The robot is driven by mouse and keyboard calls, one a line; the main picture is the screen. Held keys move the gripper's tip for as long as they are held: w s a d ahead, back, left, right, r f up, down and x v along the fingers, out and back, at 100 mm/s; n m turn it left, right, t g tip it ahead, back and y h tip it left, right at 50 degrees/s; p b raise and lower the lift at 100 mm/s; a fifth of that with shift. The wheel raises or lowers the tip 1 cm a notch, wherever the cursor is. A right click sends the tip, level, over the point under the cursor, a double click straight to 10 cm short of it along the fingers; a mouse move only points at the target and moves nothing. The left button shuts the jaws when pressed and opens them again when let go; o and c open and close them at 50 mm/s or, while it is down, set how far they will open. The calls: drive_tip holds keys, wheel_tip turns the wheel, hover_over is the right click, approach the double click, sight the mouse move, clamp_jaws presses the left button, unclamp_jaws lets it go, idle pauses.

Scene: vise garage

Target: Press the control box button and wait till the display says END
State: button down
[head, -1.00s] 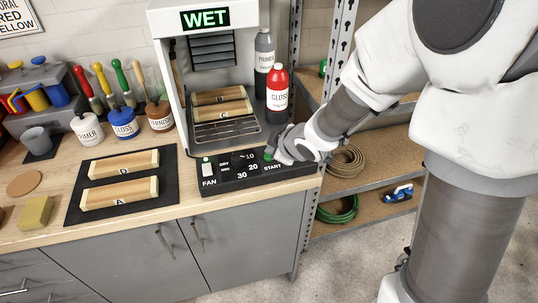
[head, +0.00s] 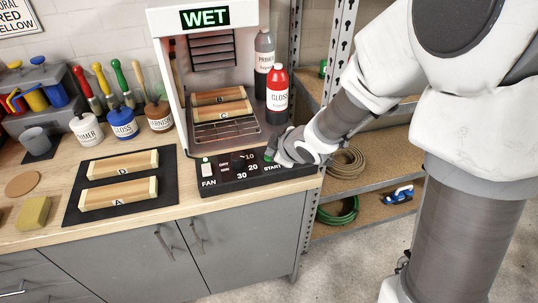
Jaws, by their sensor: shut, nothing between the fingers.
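The black control box (head: 223,179) lies at the front of the bench, below the drying booth. It carries a white FAN switch (head: 206,167), a dial marked 10, 20, 30 and a green START button (head: 268,155). The display (head: 205,18) on top of the booth reads WET in green. My gripper (head: 274,152) is shut and empty, its tip at the right end of the box beside the green button. The tip partly covers the button, so I cannot tell whether they touch.
Two wooden blocks (head: 219,104) lie on the rack inside the booth. A red GLOSS bottle (head: 277,95) and a grey PRIMER bottle (head: 264,50) stand close behind my gripper. Blocks D and A lie on a black mat (head: 72,207). Metal shelving (head: 390,150) stands at right.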

drive_tip(key=shift+r+p, duration=0.75)
drive_tip(key=shift+r, duration=0.1)
wheel_tip(320, 180, up, 5)
drive_tip(key=p, duration=0.5)
idle(0.4)
